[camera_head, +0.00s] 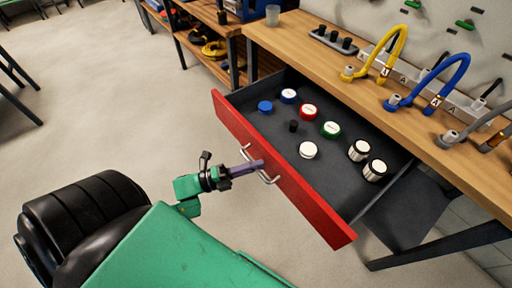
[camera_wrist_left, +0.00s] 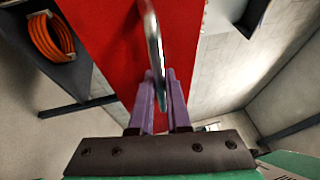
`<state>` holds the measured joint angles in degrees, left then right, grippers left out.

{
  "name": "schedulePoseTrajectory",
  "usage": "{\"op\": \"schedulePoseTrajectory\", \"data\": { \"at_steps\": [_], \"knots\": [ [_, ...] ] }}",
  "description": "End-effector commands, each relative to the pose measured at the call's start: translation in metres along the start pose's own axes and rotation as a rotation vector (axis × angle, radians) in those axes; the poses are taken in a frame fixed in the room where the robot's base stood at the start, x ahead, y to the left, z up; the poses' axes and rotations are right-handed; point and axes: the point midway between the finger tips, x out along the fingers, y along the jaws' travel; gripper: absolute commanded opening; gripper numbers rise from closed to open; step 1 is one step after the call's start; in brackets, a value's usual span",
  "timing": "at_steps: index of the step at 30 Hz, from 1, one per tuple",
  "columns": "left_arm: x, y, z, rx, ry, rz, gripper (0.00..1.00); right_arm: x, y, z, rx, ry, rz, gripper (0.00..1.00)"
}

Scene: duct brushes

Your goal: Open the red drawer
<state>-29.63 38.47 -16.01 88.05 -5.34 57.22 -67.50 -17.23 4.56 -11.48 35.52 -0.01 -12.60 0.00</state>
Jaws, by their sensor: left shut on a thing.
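The red drawer (camera_head: 305,190) under the wooden workbench is pulled out, with its dark interior showing. Its red front also fills the middle of the left wrist view (camera_wrist_left: 105,45). A curved metal handle (camera_head: 265,178) is fixed to the front; it also shows in the left wrist view (camera_wrist_left: 153,45). My left gripper (camera_head: 260,165) has its purple fingers at the handle and is shut on it. In the left wrist view the fingers (camera_wrist_left: 160,100) stand on both sides of the handle bar. My right gripper is in neither view.
Inside the drawer lie blue, red, green and white round lids, a small black piece (camera_head: 293,126) and two jars (camera_head: 374,169). The workbench top (camera_head: 310,50) carries yellow, blue and grey hooked brushes. A shelf (camera_head: 205,40) stands at the back left. The floor left of the drawer is clear.

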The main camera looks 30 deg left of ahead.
Motion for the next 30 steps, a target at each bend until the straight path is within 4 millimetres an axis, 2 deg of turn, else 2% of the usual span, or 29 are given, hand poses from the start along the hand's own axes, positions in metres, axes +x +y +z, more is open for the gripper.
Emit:
{"op": "schedulePoseTrajectory", "data": {
  "at_steps": [3, 4, 20, 23, 30],
  "knots": [
    [0.0, 0.001, 0.0, 0.0, 0.0, 0.002, 0.0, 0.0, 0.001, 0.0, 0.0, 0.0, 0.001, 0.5],
    [0.0, 0.001, 0.0, 0.0, 0.0, 0.002, 0.26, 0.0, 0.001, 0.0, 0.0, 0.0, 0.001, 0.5],
    [-0.003, 0.001, 0.0, 0.0, 0.0, 0.002, 0.27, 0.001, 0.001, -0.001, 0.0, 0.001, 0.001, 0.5],
    [-0.018, 0.003, 0.0, -0.001, -0.001, 0.004, 0.27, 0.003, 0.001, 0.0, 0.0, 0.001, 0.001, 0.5],
    [-0.087, 0.005, -0.001, -0.002, -0.002, 0.008, 0.27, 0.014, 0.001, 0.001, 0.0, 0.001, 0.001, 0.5]
  ]
}}
